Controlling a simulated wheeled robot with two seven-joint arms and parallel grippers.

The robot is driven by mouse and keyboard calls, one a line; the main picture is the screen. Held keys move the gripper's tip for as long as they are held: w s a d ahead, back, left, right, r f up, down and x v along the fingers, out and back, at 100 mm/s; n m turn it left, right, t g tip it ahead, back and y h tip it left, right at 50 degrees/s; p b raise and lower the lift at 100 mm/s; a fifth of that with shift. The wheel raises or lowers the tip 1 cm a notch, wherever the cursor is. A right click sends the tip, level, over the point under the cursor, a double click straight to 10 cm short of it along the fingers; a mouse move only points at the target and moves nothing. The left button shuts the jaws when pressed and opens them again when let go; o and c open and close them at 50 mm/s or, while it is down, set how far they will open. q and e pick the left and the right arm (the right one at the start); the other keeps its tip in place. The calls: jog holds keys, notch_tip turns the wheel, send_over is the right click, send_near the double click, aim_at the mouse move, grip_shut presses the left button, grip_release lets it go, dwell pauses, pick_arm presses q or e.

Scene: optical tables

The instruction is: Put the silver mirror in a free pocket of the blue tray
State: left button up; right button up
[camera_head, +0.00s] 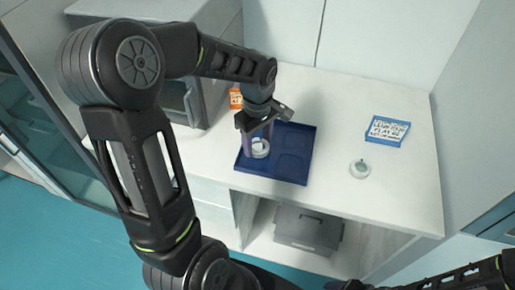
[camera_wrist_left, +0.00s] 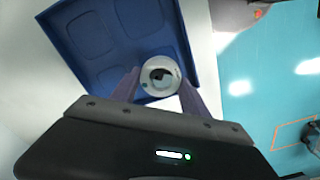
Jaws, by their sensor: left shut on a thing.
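The silver mirror (camera_head: 261,148) is a small round piece with a pale ring and a dark, shiny centre. It also shows in the left wrist view (camera_wrist_left: 161,76). My left gripper (camera_head: 257,141) is shut on it, with a purple finger on either side. The blue tray (camera_head: 297,176) lies under the gripper, and the mirror is over its left front part. The tray also shows in the left wrist view (camera_wrist_left: 62,42); its visible pockets look empty. I cannot tell whether the mirror touches the tray floor.
Another round white piece with a greenish centre (camera_head: 360,169) sits on the white table (camera_head: 400,195), right of the tray. A blue-edged label sign (camera_head: 387,131) stands behind it. An orange sign (camera_head: 236,98) and a grey cabinet (camera_head: 190,95) are at the back left.

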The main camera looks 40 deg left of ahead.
aim_at(257, 145)
pick_arm(q)
notch_tip(257, 145, down, 4)
jog(key=shift+r, duration=0.2)
jog(key=shift+s+d+f+b, duration=0.1)
jog(key=shift+f+b, duration=0.2)
jog(key=shift+f, duration=0.15)
jog(key=o, duration=0.9)
jog(key=shift+s, duration=0.1)
jog(key=o, duration=0.5)
jog(key=shift+s+f, duration=0.1)
jog(key=shift+f, duration=0.1)
jog(key=shift+r+p, duration=0.45)
jog(key=shift+r, duration=0.25)
jog(key=r, duration=0.8)
jog(key=r+b, duration=0.1)
jog(key=r, duration=0.3)
jog(key=shift+w, duration=0.3)
